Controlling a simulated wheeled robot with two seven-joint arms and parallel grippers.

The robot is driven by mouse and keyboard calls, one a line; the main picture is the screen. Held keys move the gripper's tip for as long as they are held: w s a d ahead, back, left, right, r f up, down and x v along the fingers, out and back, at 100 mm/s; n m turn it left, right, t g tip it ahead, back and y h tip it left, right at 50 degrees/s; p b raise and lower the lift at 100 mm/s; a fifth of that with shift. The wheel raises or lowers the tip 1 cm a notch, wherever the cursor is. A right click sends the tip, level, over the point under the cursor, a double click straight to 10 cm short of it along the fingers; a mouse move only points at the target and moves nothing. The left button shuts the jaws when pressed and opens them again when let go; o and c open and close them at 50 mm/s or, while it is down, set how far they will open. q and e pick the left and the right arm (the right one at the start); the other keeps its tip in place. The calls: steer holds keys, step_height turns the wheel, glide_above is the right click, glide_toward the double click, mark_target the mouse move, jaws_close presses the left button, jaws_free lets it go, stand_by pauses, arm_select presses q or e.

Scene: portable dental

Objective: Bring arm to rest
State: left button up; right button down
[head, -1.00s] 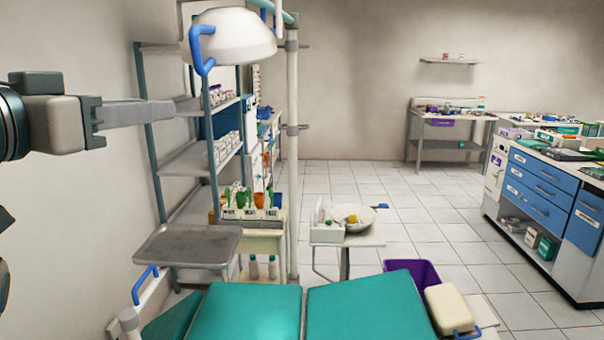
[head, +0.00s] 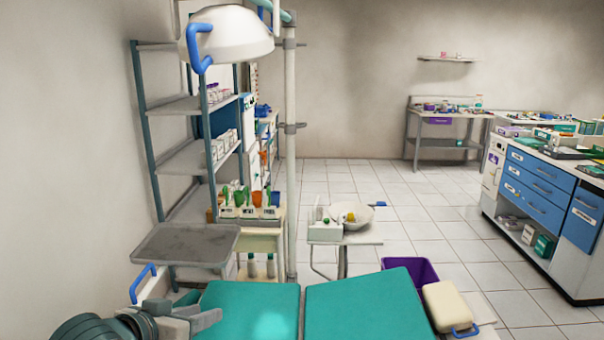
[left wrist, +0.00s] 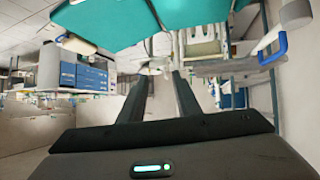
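My left gripper (head: 208,318) is low at the left of the head view, beside the left end of the green dental chair (head: 245,312). In the left wrist view its two dark fingers (left wrist: 161,76) stand apart with nothing between them, so it is open and empty. That view appears upside down, with the green chair (left wrist: 115,22) along the top. My right gripper is in neither view.
A grey tray (head: 185,243) and its blue handle (head: 143,281) are just above my left gripper. A white lamp (head: 228,36) hangs above. A small white table (head: 345,234) and purple bin (head: 412,270) stand behind the chair. Open tiled floor (head: 430,225) lies beyond.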

arm_select(q)
steer(key=s+f+g+y, duration=0.15)
steer(key=s+f, duration=0.35)
steer(key=f, duration=0.6)
steer(key=s+a+f+g+y, duration=0.25)
steer(key=s+f+g, duration=0.35)
steer(key=s+f, duration=1.8)
steer(key=w+d+f+t+h, duration=0.1)
steer(key=w+f, duration=0.1)
steer(key=f, duration=0.8)
steer(key=w+d+f+t, duration=0.1)
steer(key=w+d+f, duration=0.1)
steer(key=f, duration=0.8)
steer(key=s+f, duration=0.2)
steer(key=f, duration=0.5)
steer(key=s+d+f+t, duration=0.1)
steer(key=s+f, duration=0.2)
steer(key=f, duration=0.4)
steer(key=shift+d+f+h, duration=0.25)
steer(key=shift+h, duration=0.15)
steer(key=shift+a+t, duration=0.1)
steer(key=shift+t, duration=0.15)
